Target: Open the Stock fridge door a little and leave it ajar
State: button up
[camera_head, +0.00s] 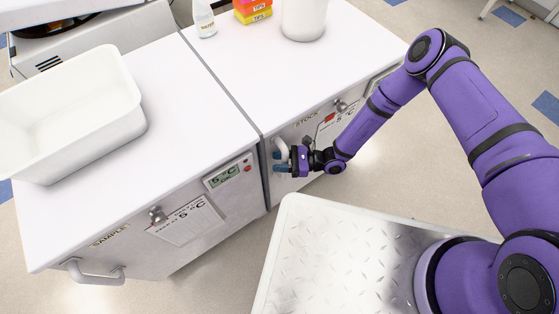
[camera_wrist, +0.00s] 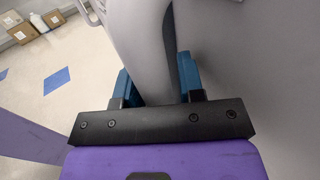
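The Stock fridge (camera_head: 305,122) is the right-hand white unit, with a STOCK label and a small red-marked display on its front. Its door looks flush with the body in the head view. Its pale curved handle (camera_head: 280,148) stands at the left side of the door. My gripper (camera_head: 282,161) is at this handle, with its blue fingers on either side of it. In the wrist view, the grey handle (camera_wrist: 152,75) runs between the two blue fingers. Whether both fingers press on it is not clear.
The Sample fridge (camera_head: 130,255) stands on the left, with its own handle (camera_head: 95,275) and a white bin (camera_head: 75,140) on top. A bottle (camera_head: 204,20), tip boxes (camera_head: 252,10) and a white container (camera_head: 303,18) stand on the Stock fridge.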

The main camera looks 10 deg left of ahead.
grip_shut()
jog(key=s+d+n+g+h, duration=0.1)
jog(key=s+d+g, duration=0.1)
jog(key=d, duration=0.7)
jog(key=s+d+n+g+h, duration=0.1)
jog(key=s+d+g, duration=0.1)
jog(key=s+d, duration=0.3)
jog(key=s+d+n+g+h, duration=0.1)
jog(key=s+d+n, duration=0.1)
jog(key=d, duration=1.1)
jog(key=shift+s+g, duration=0.4)
jog(key=shift+s, duration=0.35)
jog(key=shift+f, duration=0.1)
jog(key=shift+o, duration=0.3)
grip_release()
jog(key=v, duration=1)
jog(key=shift+w+d, duration=0.2)
jog(key=shift+d, duration=0.1)
